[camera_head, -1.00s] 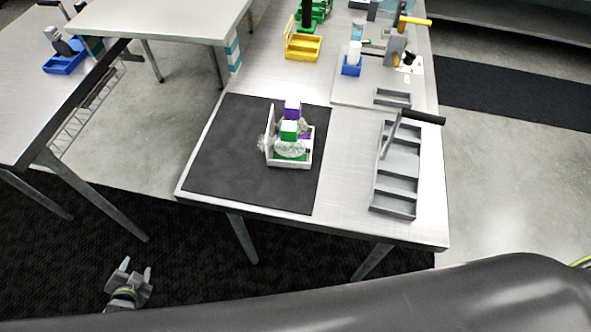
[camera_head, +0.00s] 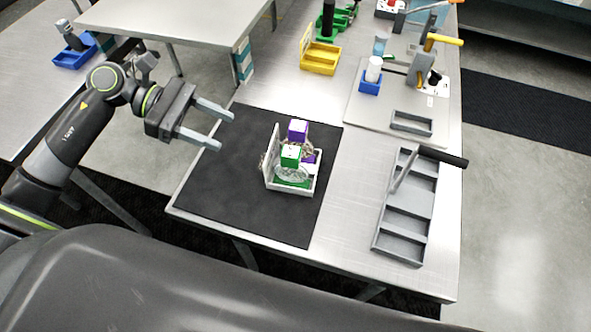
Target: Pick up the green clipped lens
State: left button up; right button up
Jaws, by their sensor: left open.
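The green clipped lens (camera_head: 291,156) is a round clear lens with a green block-shaped clip on top. It stands in the front part of a small open white box (camera_head: 298,190) on the black mat. A purple clip (camera_head: 297,131) on another lens stands just behind it in the same box. My left gripper (camera_head: 226,131) is open and empty, above the mat to the left of the box, its two fingers pointing right toward it and apart from it. My right gripper is not in view.
The box's raised white lid (camera_head: 270,153) stands on its left side, facing my left gripper. A grey divided tray (camera_head: 403,218) with a black-handled tool lies to the right. A yellow box (camera_head: 320,58) and blue holder (camera_head: 369,83) stand farther back. The black mat (camera_head: 225,180) has free room.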

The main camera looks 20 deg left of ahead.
pick_arm(q)
jog(key=d, duration=0.1)
jog(key=p, duration=0.4)
send_near(291, 161)
jog(key=w+d+f, duration=0.2)
jog(key=d+f, duration=0.2)
jog(key=shift+d+p, duration=0.75)
jog(key=shift+p, duration=0.15)
jog(key=p+x, duration=0.1)
jog(key=x, duration=0.2)
jog(key=shift+a+f+p, duration=0.1)
jog(key=shift+p, duration=0.2)
jog(key=shift+d+f, duration=0.3)
jog(key=shift+d, duration=0.1)
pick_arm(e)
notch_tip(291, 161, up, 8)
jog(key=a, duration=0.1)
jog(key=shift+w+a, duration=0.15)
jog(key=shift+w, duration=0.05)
pick_arm(q)
jog(key=shift+c, duration=0.3)
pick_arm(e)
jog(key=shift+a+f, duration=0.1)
pick_arm(q)
jog(key=shift+c, duration=1.1)
jog(key=c, duration=0.8)
